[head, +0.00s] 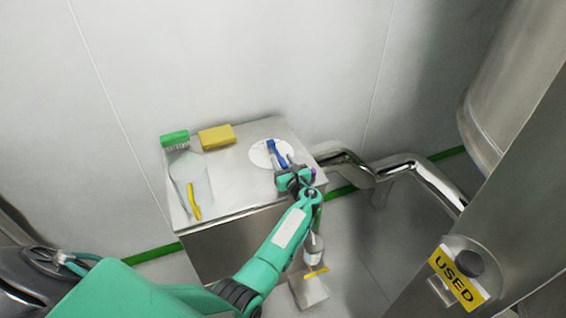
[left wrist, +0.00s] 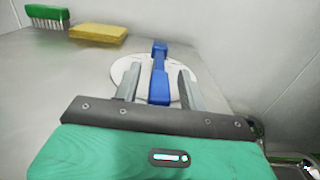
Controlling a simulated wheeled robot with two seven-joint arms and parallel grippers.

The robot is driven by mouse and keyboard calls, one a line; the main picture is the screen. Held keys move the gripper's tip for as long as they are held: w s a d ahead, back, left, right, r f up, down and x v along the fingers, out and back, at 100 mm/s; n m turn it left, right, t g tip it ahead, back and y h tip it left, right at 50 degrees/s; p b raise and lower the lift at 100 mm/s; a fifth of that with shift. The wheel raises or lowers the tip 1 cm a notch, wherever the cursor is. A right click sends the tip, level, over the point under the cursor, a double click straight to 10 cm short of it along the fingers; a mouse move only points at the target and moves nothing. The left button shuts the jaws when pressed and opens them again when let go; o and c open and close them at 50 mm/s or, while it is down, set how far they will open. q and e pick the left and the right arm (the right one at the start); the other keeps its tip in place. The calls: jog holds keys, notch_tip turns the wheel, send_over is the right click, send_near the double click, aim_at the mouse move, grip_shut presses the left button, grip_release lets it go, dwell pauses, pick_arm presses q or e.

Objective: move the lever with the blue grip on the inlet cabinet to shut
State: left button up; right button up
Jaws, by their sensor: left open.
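The lever with the blue grip (head: 272,148) stands on a round white plate (head: 259,155) on top of the steel inlet cabinet (head: 232,180). In the left wrist view the blue grip (left wrist: 158,75) runs between the two fingers of my left gripper (left wrist: 157,82). The fingers are open, one on each side of the grip, with a visible gap at both sides. In the head view my left gripper (head: 285,168) is at the near end of the lever and hides part of it.
A green brush (head: 175,139), a yellow sponge (head: 216,137) and a yellow-handled tool (head: 194,202) lie on the cabinet's left part. Steel pipes (head: 415,168) run from its right side. A large steel vessel with a yellow USED sign (head: 455,282) stands at right.

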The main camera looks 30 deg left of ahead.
pick_arm(q)
jog(key=shift+s+d+p, duration=0.3)
jog(key=shift+d, duration=0.05)
jog(key=p+v, duration=0.3)
jog(key=v, duration=0.9)
jog(key=shift+s+d+p, duration=0.3)
jog(key=shift+p, duration=0.05)
